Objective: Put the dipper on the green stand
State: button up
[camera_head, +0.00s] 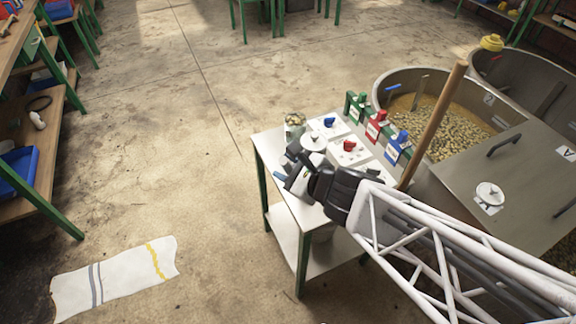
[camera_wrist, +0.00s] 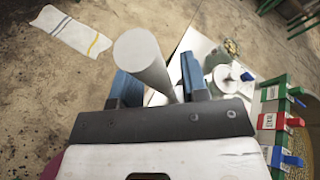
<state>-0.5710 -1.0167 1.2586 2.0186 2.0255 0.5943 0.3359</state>
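A pale grey rod (camera_wrist: 140,58), which may be the dipper's handle, rises between the blue fingers of my gripper (camera_wrist: 160,82) in the wrist view. Its round end faces the camera and its far end is hidden behind the gripper body. The left finger appears against the rod; a narrow gap shows by the right one, so I cannot tell whether they clamp it. In the head view my gripper (camera_head: 284,168) is over the table's front left part, and the dipper is not clear there. The green stand (camera_head: 355,106) is at the table's back edge, also in the wrist view (camera_wrist: 269,93).
Red (camera_head: 375,127) and blue (camera_head: 397,149) stands line up beside the green one. A jar (camera_head: 294,122), a white lid (camera_head: 313,142) and panels with blue and red knobs (camera_head: 349,146) occupy the tabletop. A wooden pole (camera_head: 435,120) rises before the metal tank (camera_head: 385,86).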

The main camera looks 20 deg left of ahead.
jog(key=shift+r, duration=0.15)
jog(key=shift+v, duration=0.75)
jog(key=v, duration=1)
jog(key=shift+d, duration=0.25)
jog(key=shift+s, duration=0.1)
dwell(0.6)
jog(key=d+r+n+g+h, duration=0.1)
jog(key=d+r+n+h, duration=0.2)
jog(key=d, duration=0.5)
jog(key=s+d+r+n+g+h, duration=0.1)
jog(key=d+r+n+h, duration=0.2)
jog(key=d+n+h, duration=0.2)
jog(key=s+d+r+n+g+h, duration=0.1)
jog(key=d+r+n+h, duration=0.2)
jog(key=d+n, duration=0.6)
jog(key=shift+s+d+r+h, duration=0.25)
jog(key=shift+d+r+h, duration=0.15)
jog(key=shift+d+h, duration=0.65)
